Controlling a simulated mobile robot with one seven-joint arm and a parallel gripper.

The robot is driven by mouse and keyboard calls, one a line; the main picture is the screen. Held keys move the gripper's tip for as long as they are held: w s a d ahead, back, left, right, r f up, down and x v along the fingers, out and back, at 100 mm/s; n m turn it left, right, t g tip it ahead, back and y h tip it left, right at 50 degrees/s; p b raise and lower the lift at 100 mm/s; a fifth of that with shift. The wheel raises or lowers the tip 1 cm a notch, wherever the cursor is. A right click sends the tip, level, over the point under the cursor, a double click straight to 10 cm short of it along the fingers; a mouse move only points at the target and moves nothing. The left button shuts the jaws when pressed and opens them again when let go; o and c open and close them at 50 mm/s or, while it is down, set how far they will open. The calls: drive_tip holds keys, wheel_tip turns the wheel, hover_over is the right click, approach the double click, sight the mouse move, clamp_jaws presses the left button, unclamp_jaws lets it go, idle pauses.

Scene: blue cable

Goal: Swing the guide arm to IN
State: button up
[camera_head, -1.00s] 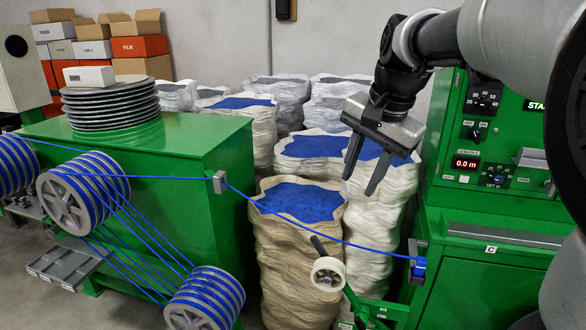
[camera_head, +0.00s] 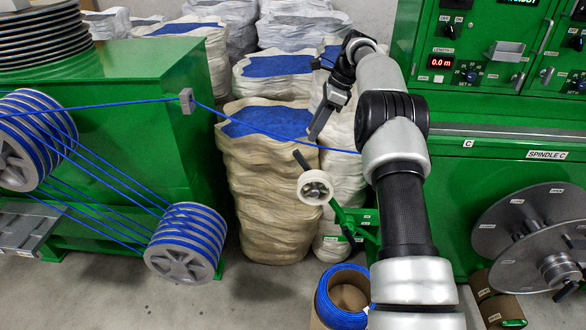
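The guide arm (camera_head: 357,226) is a green bar low in front of the right-hand machine. It has a white roller (camera_head: 315,187) and a dark handle (camera_head: 302,160) at its upper left end. The blue cable (camera_head: 255,127) runs from a grey guide on the left machine, sloping down right above the roller, then passes behind my arm. My gripper (camera_head: 315,100) is above the roller and handle, apart from them. Its fingers look spread, with nothing seen between them. My arm hides the cable's right end and part of the right machine. IN markings cannot be read.
Sacks of blue material (camera_head: 265,180) stand behind the guide arm. Cable-wound pulleys (camera_head: 185,243) are at left. A grey reel (camera_head: 540,235) is on the right machine. Open floor lies between.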

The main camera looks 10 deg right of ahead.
drive_tip(key=b+x, duration=0.3)
drive_tip(key=x, duration=1.3)
drive_tip(key=shift+f, duration=0.1)
clamp_jaws()
